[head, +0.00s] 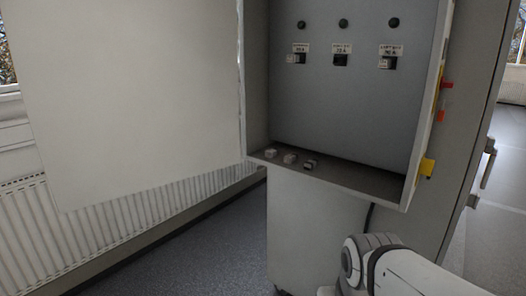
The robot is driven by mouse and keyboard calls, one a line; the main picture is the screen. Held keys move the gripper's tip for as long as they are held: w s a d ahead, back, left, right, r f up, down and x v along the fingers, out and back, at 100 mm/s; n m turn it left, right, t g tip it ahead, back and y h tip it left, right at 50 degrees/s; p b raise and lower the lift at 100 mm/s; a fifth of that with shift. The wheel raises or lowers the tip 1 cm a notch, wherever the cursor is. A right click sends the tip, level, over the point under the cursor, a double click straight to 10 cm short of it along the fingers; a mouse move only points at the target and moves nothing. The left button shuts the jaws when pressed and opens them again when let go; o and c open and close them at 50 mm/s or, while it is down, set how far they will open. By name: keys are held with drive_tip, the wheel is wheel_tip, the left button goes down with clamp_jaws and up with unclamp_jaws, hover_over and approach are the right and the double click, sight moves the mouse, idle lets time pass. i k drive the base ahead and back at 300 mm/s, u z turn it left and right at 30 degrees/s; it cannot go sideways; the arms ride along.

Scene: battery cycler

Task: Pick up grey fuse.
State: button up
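Three small fuse-like blocks lie in a row on the bottom ledge of the open cabinet. The left block (270,153) and the middle block (290,158) look pale grey. The right block (310,164) looks darker, with a pale part. They are too small to tell which is the grey fuse. On the back panel, the left slot (298,59) and right slot (387,63) each show a pale block. The middle slot (341,60) looks dark. My arm shows at the bottom right, well below the ledge; my gripper is not in view.
The cabinet's large door (140,90) stands open on the left. The ledge (365,180) has a raised right side wall and is bare right of the blocks. Yellow and red parts stick out on the cabinet's right side. A radiator (110,230) stands behind the door.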

sight(271, 153)
drive_tip(key=i, duration=0.85)
drive_tip(key=z, duration=0.05)
